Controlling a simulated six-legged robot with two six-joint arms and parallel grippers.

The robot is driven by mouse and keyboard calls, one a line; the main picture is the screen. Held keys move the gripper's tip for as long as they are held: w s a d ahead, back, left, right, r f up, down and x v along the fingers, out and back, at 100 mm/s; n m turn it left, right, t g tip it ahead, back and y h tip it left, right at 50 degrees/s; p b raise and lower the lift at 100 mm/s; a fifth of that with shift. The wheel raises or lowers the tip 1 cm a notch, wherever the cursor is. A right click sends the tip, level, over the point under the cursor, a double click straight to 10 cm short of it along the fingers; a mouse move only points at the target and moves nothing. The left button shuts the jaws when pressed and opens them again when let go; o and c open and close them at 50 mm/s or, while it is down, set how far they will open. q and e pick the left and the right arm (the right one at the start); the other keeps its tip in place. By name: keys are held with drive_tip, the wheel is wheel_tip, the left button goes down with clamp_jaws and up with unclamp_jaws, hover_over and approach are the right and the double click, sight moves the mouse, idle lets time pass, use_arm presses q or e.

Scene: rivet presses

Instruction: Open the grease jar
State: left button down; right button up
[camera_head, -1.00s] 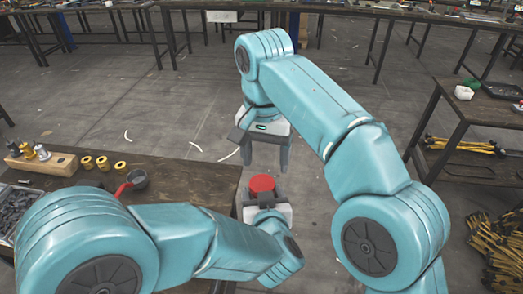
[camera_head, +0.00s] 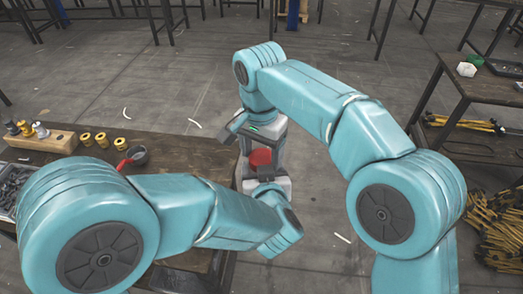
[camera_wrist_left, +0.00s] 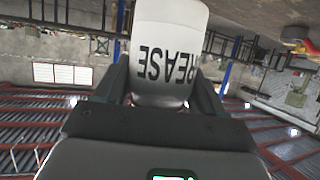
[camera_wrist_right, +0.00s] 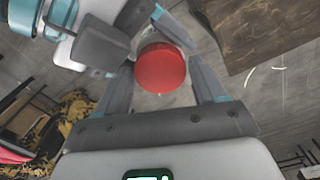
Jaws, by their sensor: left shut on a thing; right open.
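The grease jar has a white body (camera_wrist_left: 168,45) with black lettering, seen in the left wrist view, and a round red lid (camera_wrist_right: 161,68), seen from above in the right wrist view. The lid also shows in the head view (camera_head: 261,157). My left gripper (camera_wrist_left: 163,88) is shut on the jar body and holds it off the table's right edge. My right gripper (camera_wrist_right: 180,72) is open, pointing down, with its fingers on either side of the red lid. Whether the fingers touch the lid cannot be told.
A shelf table (camera_head: 485,88) stands at the right. Open floor lies beyond the grippers.

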drive_tip(key=shift+c, duration=0.3)
drive_tip(key=c, duration=0.8)
drive_tip(key=n, duration=0.2)
drive_tip(key=shift+n, duration=0.4)
drive_tip(key=shift+c, duration=0.2)
drive_tip(key=n, duration=0.4)
drive_tip(key=shift+n, duration=0.4)
drive_tip(key=n, duration=0.9)
drive_tip(key=shift+d, duration=0.1)
drive_tip(key=o, duration=1.2)
drive_tip(key=shift+c, duration=0.2)
